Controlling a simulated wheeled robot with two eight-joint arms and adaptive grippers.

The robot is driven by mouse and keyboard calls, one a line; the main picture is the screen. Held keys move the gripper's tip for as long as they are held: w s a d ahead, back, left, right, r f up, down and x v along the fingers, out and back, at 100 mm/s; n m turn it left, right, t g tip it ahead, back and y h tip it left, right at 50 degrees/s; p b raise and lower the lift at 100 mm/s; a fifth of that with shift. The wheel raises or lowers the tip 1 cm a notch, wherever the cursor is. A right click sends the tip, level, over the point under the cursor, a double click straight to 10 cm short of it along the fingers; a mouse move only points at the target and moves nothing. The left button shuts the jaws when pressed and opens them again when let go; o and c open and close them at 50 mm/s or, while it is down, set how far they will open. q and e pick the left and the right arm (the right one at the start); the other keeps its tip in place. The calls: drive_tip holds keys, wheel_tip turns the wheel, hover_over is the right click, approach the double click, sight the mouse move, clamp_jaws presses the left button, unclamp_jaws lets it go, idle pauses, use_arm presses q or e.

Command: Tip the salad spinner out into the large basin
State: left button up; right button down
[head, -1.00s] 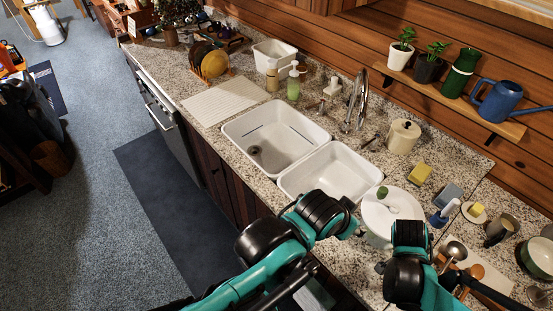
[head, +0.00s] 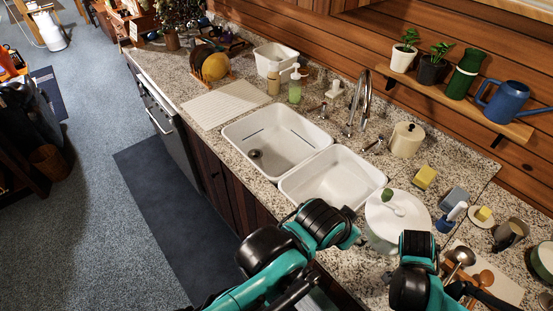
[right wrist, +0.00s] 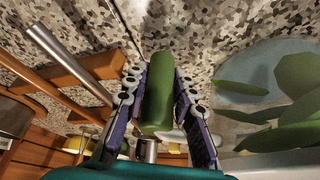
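The salad spinner (head: 381,235) is a white round tub on the counter, right of the sink. Its pale top (head: 408,205) carries a green leaf-like piece and a small white part. The large basin (head: 238,134) is the left white sink bowl and looks empty. My left arm reaches beside the spinner's near left; its fingers are hidden. My right arm is just right of the spinner. In the right wrist view, my right gripper (right wrist: 160,82) has its fingers on both sides of a green cylindrical piece (right wrist: 159,105); contact is unclear. Green leaves (right wrist: 298,75) lie in a pale round vessel at right.
A smaller white basin (head: 338,178) lies between the large basin and the spinner. The faucet (head: 362,101) stands behind the basins. A cream canister (head: 405,140), yellow sponge (head: 425,177) and ladles crowd the right counter. A ribbed drainboard (head: 222,102) is clear.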

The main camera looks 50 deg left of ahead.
drive_tip(key=shift+r+p, duration=1.8)
drive_tip(key=shift+r, duration=0.75)
drive_tip(key=c, duration=1.9)
unclamp_jaws()
clamp_jaws()
drive_tip(key=shift+f, duration=0.1)
